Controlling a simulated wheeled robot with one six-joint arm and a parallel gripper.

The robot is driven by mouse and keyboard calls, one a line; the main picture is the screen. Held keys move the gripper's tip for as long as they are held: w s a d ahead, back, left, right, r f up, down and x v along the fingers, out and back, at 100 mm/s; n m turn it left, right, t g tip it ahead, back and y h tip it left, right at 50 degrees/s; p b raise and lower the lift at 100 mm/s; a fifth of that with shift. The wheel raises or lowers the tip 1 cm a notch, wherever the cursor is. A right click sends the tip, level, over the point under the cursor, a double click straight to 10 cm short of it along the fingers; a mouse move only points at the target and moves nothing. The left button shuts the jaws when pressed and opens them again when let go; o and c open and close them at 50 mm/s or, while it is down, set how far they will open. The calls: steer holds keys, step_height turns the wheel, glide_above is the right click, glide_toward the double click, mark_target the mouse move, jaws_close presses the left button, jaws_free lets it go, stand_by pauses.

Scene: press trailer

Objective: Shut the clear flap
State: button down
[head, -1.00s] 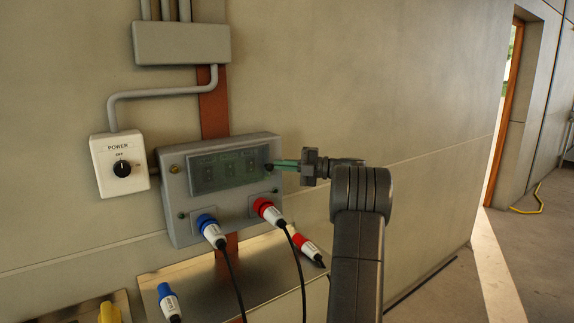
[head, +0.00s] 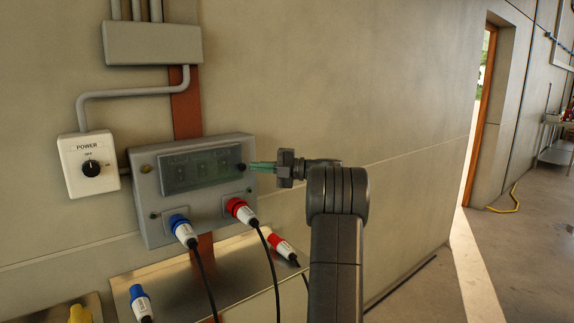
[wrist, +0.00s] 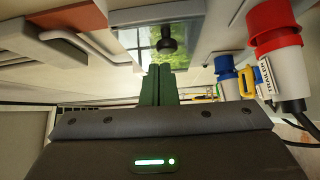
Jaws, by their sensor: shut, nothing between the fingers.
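The clear flap (head: 190,172) covers the window of the grey box on the wall, with dark switches dimly visible behind it. It looks flat against the box, though a small gap could not be made out. A black knob (head: 241,167) is at its right end; it also shows in the wrist view (wrist: 166,40). My gripper (head: 252,166) is shut and empty, its green fingertips pointing left just right of the knob. In the wrist view the fingertips (wrist: 160,69) are close below the knob; whether they touch it is unclear.
Blue (head: 181,229) and red (head: 240,210) plugs with cables stick out of the box below the flap. A power switch (head: 89,164) is on the wall to the left. Loose blue and red plugs lie lower down.

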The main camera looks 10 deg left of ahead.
steer(key=w+d+p, duration=0.1)
steer(key=w+d, duration=0.3)
steer(key=w, duration=0.5)
steer(key=shift+w+d, duration=0.2)
steer(key=shift+d, duration=0.05)
steer(key=shift+s, duration=0.1)
stand_by(0.5)
steer(key=s+a, duration=0.3)
steer(key=s, duration=0.6)
steer(key=shift+a+r+b, duration=0.15)
steer(key=shift+a+b, duration=0.15)
stand_by(0.5)
